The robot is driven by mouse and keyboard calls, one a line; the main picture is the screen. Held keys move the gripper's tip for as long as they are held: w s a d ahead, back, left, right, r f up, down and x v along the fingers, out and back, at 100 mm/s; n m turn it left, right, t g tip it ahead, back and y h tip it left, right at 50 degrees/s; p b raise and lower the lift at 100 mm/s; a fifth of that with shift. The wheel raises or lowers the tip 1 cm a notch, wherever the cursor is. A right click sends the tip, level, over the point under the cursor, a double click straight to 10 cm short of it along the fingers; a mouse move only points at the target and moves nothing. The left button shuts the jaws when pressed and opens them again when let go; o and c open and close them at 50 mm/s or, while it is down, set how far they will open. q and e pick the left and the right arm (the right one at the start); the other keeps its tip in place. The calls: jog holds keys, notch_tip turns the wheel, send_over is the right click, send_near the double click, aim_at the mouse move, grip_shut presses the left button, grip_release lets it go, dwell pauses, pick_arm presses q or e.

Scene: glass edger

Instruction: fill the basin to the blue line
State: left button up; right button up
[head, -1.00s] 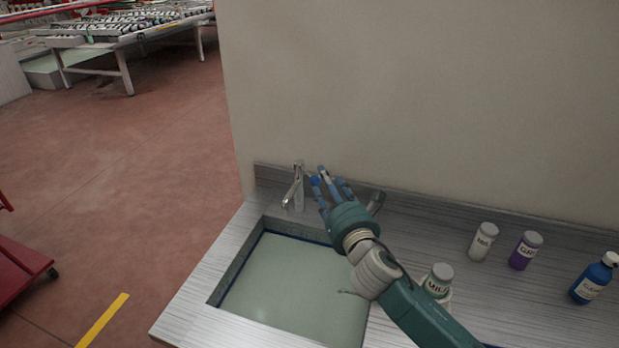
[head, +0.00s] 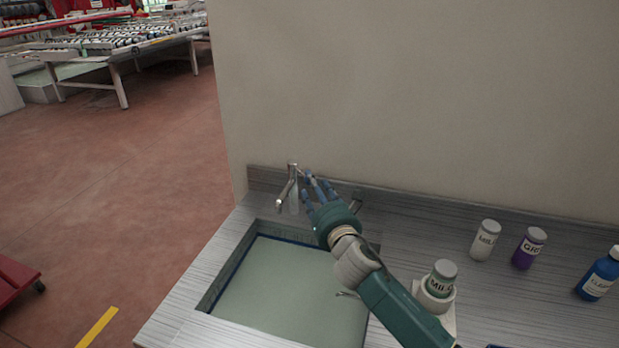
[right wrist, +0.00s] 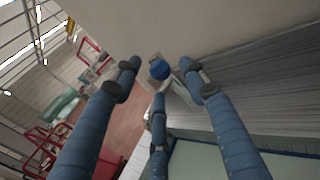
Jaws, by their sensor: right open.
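The basin (head: 207,298) is set into the grey counter, with a pale green surface inside. A dark blue line (head: 290,240) runs along its back wall just above that surface; I cannot tell how deep any water is. A metal tap (head: 292,188) stands behind the basin, its spout over the back edge. My right gripper (head: 318,186) is just right of the tap, fingers spread. My left gripper is out of view.
A white bottle (head: 485,240), a purple bottle (head: 528,248) and a blue bottle (head: 601,275) stand on the right of the counter. Another labelled bottle (head: 441,278) sits in a white holder beside my right forearm. A wall rises behind the counter.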

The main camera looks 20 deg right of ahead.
aim_at(303, 172)
jog(key=shift+w, duration=2.4)
grip_shut()
